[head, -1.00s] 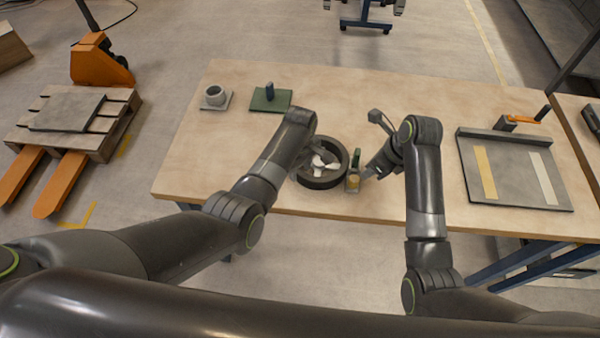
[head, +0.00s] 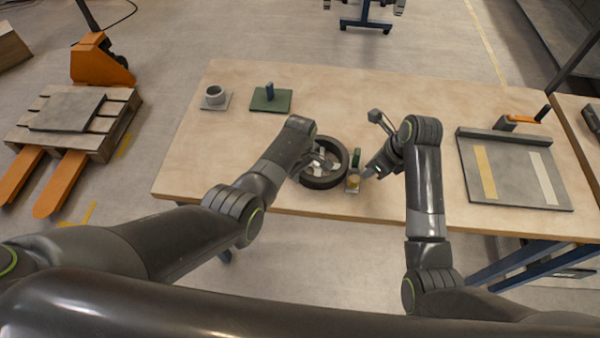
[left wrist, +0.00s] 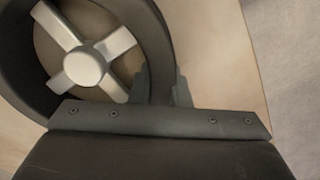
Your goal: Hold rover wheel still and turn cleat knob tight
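The rover wheel (head: 340,179), a dark ring with pale spokes, is at the table's near edge. In the left wrist view, its white hub and spokes (left wrist: 84,67) are at upper left. My left gripper (left wrist: 162,88) has its fingers apart, one on either side of the dark rim in that picture; contact cannot be told. In the head view it is mostly hidden behind its own wrist at the wheel's left. Right of the wheel is a small stand with a yellow part (head: 353,182), likely the cleat knob, and a green upright. My right gripper (head: 369,173) is beside it; its fingers are too small to read.
A grey tray (head: 512,190) with yellow and white strips is at the right. At the back left are a grey cup (head: 214,95) on a plate and a green plate (head: 281,101) with a blue peg. The middle back of the table is clear.

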